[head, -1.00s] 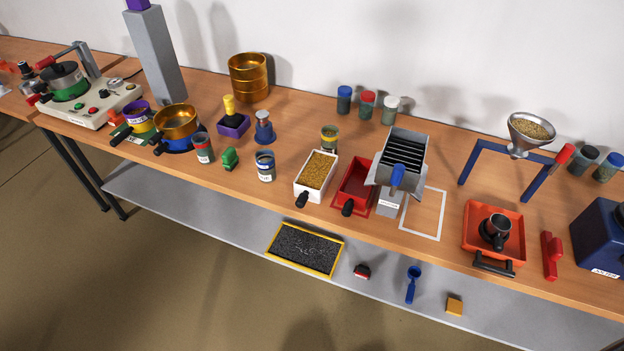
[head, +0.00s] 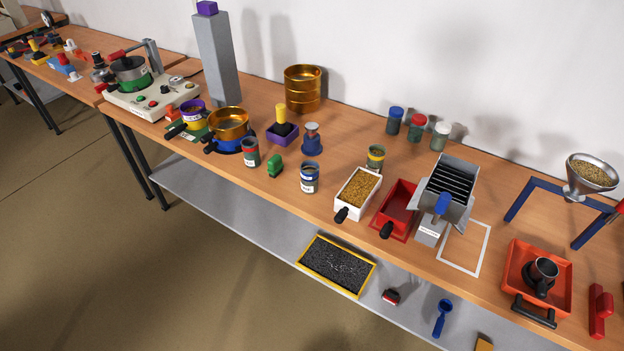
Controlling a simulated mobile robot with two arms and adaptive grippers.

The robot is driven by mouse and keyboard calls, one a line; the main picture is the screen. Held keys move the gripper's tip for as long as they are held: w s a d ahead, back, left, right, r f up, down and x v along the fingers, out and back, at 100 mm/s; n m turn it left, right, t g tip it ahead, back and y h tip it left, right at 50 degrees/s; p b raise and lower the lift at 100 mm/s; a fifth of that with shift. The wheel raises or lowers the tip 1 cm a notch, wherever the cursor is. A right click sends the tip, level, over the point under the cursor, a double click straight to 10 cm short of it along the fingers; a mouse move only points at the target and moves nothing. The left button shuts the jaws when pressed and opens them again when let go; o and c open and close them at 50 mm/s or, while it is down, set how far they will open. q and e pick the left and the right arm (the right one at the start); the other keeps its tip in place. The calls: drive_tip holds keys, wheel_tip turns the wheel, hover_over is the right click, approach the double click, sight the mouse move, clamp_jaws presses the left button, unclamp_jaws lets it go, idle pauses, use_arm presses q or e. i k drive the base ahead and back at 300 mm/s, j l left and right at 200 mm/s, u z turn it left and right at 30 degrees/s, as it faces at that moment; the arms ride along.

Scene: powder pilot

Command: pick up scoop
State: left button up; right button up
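A blue scoop (head: 441,318) lies on the grey lower shelf, below the wooden bench, towards the right of the head view. Its round bowl points to the back and its handle to the front. Nothing touches it. Neither of my grippers shows in the head view.
The wooden bench (head: 330,212) overhangs the lower shelf (head: 225,215). On the shelf, a yellow-framed black tray (head: 336,265), a small red and black object (head: 391,297) and a yellow block (head: 484,344) lie near the scoop. Open floor (head: 120,270) is in front.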

sight(445, 306)
drive_tip(key=z, duration=1.4)
